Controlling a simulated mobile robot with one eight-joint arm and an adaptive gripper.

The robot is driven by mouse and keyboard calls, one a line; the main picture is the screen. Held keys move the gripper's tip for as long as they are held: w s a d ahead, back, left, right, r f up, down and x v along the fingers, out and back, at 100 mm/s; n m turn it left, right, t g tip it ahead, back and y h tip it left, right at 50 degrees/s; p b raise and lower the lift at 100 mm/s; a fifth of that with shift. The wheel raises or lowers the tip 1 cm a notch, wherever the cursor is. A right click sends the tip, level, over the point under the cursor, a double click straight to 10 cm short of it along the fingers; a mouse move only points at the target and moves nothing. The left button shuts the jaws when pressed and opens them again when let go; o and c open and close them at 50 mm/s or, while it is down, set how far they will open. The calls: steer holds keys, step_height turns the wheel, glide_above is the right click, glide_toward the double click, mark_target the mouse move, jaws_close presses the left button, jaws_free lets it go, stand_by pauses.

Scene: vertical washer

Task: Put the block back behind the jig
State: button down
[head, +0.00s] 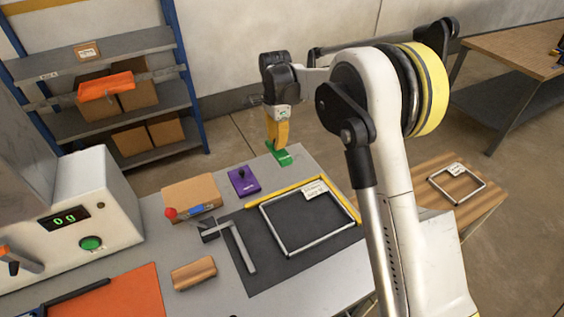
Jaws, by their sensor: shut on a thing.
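A green block (284,157) is at the far corner of the grey table, behind the yellow-edged jig (285,191). My gripper (276,144), with yellow fingers, points down and is shut on the green block. The fingers hide part of the block. The block appears to be at the tabletop, but I cannot tell whether it rests there or is held just above. A metal square frame (293,249) with a white tag lies on the dark mat inside the jig.
A purple block (243,181) with a black knob stands left of the green block. A cardboard-coloured box (190,195), a metal square (238,248) and a wooden block (194,273) are further left. A white machine (105,210) stands at the left. The table edge is close behind the green block.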

steer(key=w, duration=0.3)
steer(key=shift+w+a+f, duration=0.1)
steer(key=shift+w+f, duration=0.05)
steer(key=shift+f, duration=0.25)
steer(key=shift+w+f, duration=0.25)
steer(key=shift+w, duration=0.15)
steer(key=shift+f+b, duration=2.85)
steer(key=shift+f, duration=2.25)
steer(key=shift+f, duration=0.2)
steer(key=c, duration=1.3)
jaws_free()
steer(key=shift+c, duration=0.2)
steer(key=shift+r, duration=0.2)
steer(key=shift+r+p, duration=2.1)
steer(key=shift+r, duration=1.8)
